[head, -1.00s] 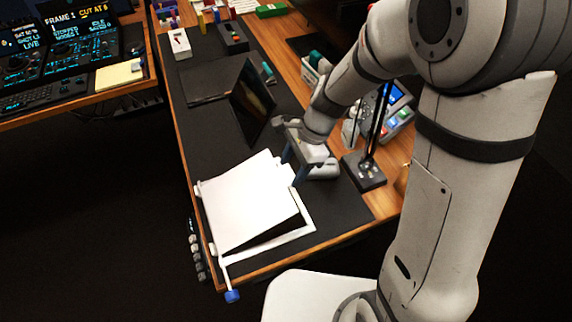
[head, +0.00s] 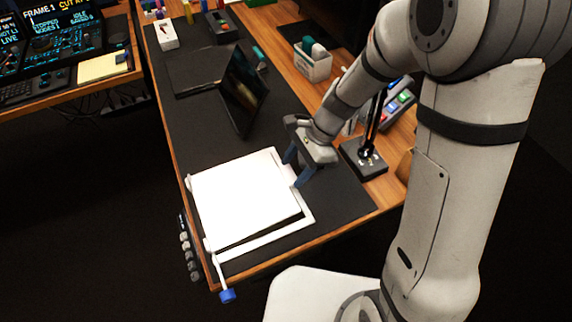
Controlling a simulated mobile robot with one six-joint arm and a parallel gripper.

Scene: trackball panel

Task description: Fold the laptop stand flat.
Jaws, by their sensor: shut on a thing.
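The laptop stand (head: 245,200) is white and lies on the dark desk mat at the near left end of the desk. Its top plate is tilted slightly above the white base frame (head: 300,226), with a thin dark gap along the near and right edges. A rod with a blue knob (head: 227,296) sticks out past the desk's front edge. My gripper (head: 295,168) is at the plate's right edge, with blue fingers shut on it. The exact contact is too small to see clearly.
An open dark laptop (head: 240,95) stands behind the stand. A black lamp base (head: 363,158) is right of my gripper. A white bin (head: 312,64) sits farther back. Small knobs (head: 188,248) line the desk's left edge. The mat right of the stand is clear.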

